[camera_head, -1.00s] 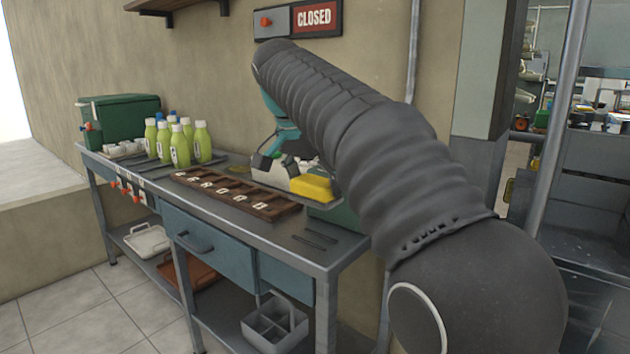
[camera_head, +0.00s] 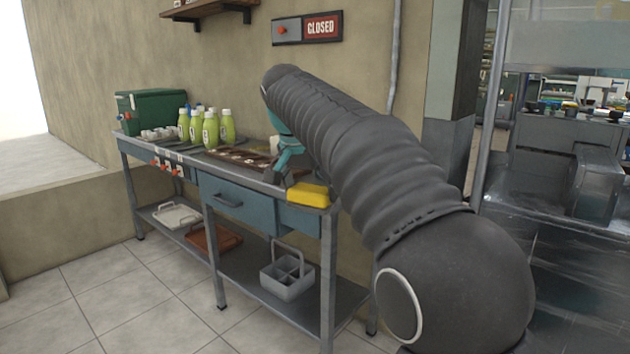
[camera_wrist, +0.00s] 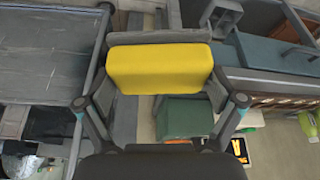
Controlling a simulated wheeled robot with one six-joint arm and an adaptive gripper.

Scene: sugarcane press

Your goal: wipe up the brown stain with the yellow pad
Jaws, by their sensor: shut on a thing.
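The yellow pad (camera_head: 308,195) is a rounded block. In the head view it appears in front of the bench's front edge, near the right end. It also shows in the wrist view (camera_wrist: 160,68), lying across between the two fingers. My gripper (camera_wrist: 160,92) is shut on it; in the head view my teal gripper (camera_head: 287,170) shows just above and left of the pad. I cannot make out the brown stain; part of the bench top is hidden by my arm and gripper.
The metal bench (camera_head: 177,158) carries a green box (camera_head: 150,110), several green bottles (camera_head: 208,128) and a brown letter tray (camera_head: 238,155). A grey caddy (camera_head: 287,275), a white tray (camera_head: 176,216) and a brown tray (camera_head: 212,238) are on the lower shelf. Open tiled floor lies in front.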

